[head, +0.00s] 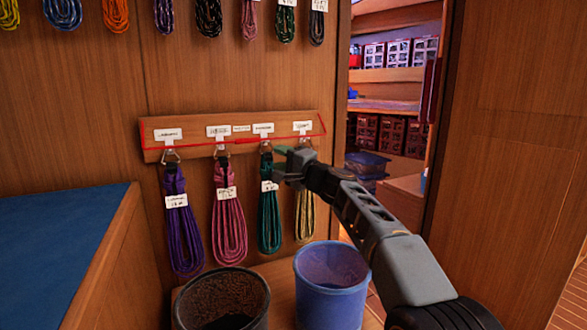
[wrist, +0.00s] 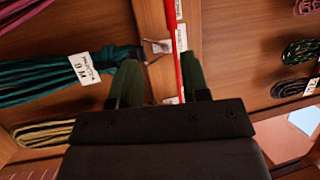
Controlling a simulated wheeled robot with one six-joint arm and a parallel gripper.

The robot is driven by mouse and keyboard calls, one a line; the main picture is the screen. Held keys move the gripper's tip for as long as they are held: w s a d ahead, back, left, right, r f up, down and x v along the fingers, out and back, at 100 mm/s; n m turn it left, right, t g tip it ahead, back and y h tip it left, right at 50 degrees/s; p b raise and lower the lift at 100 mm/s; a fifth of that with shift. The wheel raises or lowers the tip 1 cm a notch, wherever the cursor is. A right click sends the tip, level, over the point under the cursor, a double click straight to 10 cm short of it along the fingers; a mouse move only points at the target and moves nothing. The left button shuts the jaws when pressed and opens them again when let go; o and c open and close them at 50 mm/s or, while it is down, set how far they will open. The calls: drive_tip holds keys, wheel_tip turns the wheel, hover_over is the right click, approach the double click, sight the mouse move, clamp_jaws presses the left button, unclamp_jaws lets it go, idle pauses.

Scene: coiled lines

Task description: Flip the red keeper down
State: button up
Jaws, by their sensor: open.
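The red keeper (head: 190,146) is a thin red rod along the front of the wooden hook rail (head: 152,131), with its ends bent up at both sides. It crosses in front of the hooks and small white labels. My gripper (head: 283,160) is open at the rail, between the teal coil's hook and the yellow coil's hook. In the wrist view the keeper (wrist: 174,45) runs between the two fingers, nearer the right one. Whether a finger touches it I cannot tell. My gripper hides part of the rail near the yellow coil.
Purple (head: 180,225), pink (head: 229,220), teal (head: 269,220) and yellow (head: 304,215) coils hang from the rail. A black bin (head: 222,300) and a blue bin (head: 331,285) stand below. A blue-topped bench (head: 60,235) is at left, a doorway at right.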

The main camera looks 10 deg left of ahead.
drive_tip(key=shift+v, duration=2.1)
drive_tip(key=s+d+r+n+g+h+p, duration=0.2)
drive_tip(key=s+d+h+p, duration=0.3)
drive_tip(key=s+d+p, duration=0.4)
drive_tip(key=s+d+r+n+g+h+p, duration=0.1)
drive_tip(key=s+d+r+h+p, duration=0.4)
drive_tip(key=s+d+p, duration=0.5)
drive_tip(key=s+d+r+n+g+h+p, duration=0.2)
drive_tip(key=s+d+h+p, duration=0.5)
drive_tip(key=p, duration=1.6)
drive_tip(key=s+d+r+g, duration=0.1)
drive_tip(key=s+d, duration=0.1)
drive_tip(key=s, duration=0.2)
drive_tip(key=shift+s+d+r+n+g, duration=0.25)
drive_tip(key=shift+d+r+n+g, duration=0.05)
drive_tip(key=shift+r+g, duration=0.1)
drive_tip(key=shift+a, duration=0.1)
